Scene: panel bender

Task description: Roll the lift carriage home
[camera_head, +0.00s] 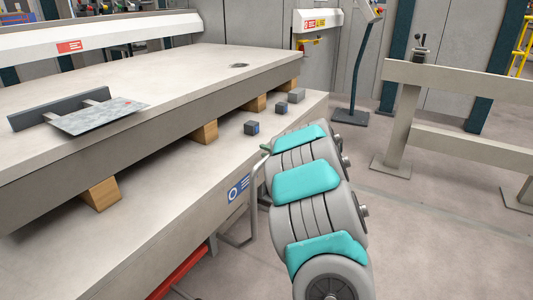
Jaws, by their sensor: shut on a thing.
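A bent grey tube handle (254,200) stands beside the front edge of the lower bed, just left of my arm. A small green piece shows at its top. A red bar (181,284) shows low under the lower bed, at the bottom of the view, and may be part of the lift carriage. I cannot tell how the handle and the bar join. The rest of the carriage is hidden under the bed or out of frame. My grey and teal arm rises in the middle and bends away. My gripper is hidden behind it, so its hold does not show.
The machine's upper table (180,75) rests on several wooden blocks above the lower bed (160,215). A metal sheet (100,115) lies on it by a dark bar. Small grey blocks sit on the bed's ledge.

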